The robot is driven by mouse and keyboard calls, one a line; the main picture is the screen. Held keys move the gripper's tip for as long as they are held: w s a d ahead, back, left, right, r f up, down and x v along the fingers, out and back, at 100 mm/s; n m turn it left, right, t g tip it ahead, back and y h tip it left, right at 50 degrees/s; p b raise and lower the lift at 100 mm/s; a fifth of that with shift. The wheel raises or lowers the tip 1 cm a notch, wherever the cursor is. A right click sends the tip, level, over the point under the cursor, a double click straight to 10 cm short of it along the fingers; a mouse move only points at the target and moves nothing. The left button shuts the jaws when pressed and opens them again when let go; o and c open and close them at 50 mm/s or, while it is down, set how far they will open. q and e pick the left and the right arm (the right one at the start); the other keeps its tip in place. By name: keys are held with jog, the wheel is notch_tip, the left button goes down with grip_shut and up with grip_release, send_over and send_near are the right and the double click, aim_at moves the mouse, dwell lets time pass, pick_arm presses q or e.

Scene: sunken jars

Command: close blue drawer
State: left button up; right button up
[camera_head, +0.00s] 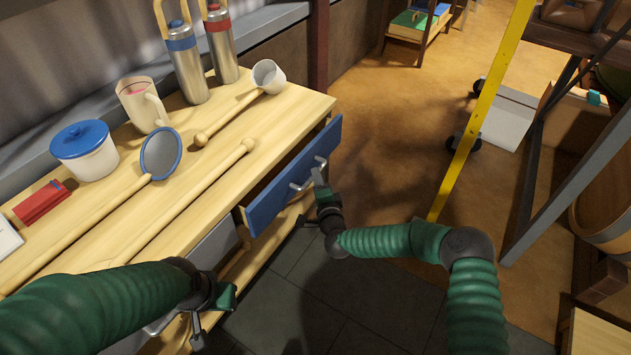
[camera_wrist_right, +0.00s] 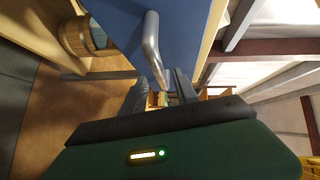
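The blue drawer (camera_head: 292,190) is pulled partly out of the front of the wooden workbench, with a gap between its front and the bench. Its silver bar handle (camera_head: 301,184) is on the outer face. My right gripper (camera_head: 319,176) is at the right end of this handle. In the right wrist view, the blue front (camera_wrist_right: 188,30) and the handle (camera_wrist_right: 152,50) are close ahead. The two dark fingers (camera_wrist_right: 160,92) are apart, with the handle's end near the gap; contact is unclear. My left gripper (camera_head: 215,318) is low before the bench; its fingers are unclear.
The workbench (camera_head: 215,165) holds two metal bottles (camera_head: 187,62), a mug (camera_head: 142,104), a blue-lidded jar (camera_head: 85,150), a red box (camera_head: 41,202) and long-handled tools. A yellow post (camera_head: 482,110) and a cart stand at right. The floor before the drawer is clear.

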jog(key=shift+b+x, duration=0.35)
jog(key=shift+x, duration=1.2)
jog(key=shift+r, duration=0.1)
jog(key=shift+c, duration=0.4)
jog(key=c, duration=0.7)
grip_shut()
